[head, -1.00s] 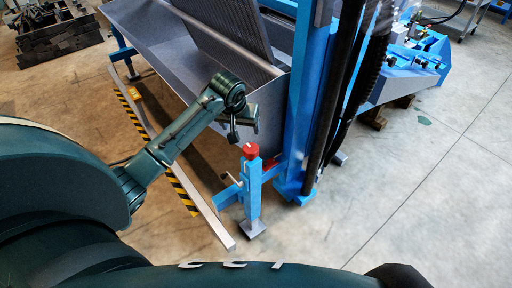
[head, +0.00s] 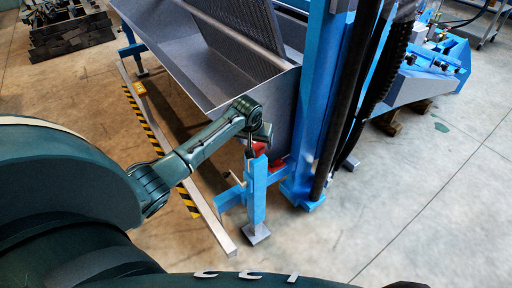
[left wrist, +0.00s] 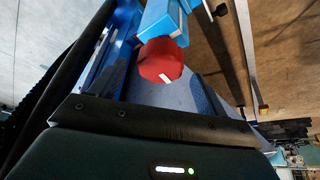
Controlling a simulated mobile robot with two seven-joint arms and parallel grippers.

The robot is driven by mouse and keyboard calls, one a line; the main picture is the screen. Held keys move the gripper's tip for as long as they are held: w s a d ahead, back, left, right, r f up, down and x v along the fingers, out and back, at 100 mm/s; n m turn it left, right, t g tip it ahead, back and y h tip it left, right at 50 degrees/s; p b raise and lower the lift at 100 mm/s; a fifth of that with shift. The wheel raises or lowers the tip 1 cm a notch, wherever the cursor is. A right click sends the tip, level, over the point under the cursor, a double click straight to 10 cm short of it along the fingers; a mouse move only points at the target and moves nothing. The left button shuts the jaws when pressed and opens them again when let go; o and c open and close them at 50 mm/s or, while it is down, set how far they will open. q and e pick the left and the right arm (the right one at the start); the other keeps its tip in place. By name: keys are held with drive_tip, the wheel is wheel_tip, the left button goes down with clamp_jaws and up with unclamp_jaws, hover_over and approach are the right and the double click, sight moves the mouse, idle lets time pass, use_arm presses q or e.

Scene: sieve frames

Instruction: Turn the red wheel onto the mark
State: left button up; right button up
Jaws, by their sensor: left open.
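The red wheel (head: 259,149) sits on top of a blue post (head: 256,190) at the corner of the machine. My left gripper (head: 252,141) is open, just above the wheel, and partly hides it. I cannot tell from the head view whether it touches the wheel. In the left wrist view the red wheel (left wrist: 161,60) is a faceted knob with a white stripe (left wrist: 166,78) near its edge, in front of my gripper's dark body. No separate mark beside the wheel is clear to me. My right gripper is not in view.
The grey trough (head: 200,75) and a blue upright (head: 322,110) with black hoses stand close behind the post. A low grey rail (head: 217,228) with yellow-black striping lies on the left. Bare concrete floor is clear at the right.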

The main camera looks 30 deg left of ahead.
use_arm(q)
drive_tip(key=shift+x, duration=1.35)
drive_tip(key=shift+c, duration=0.2)
drive_tip(key=c, duration=0.9)
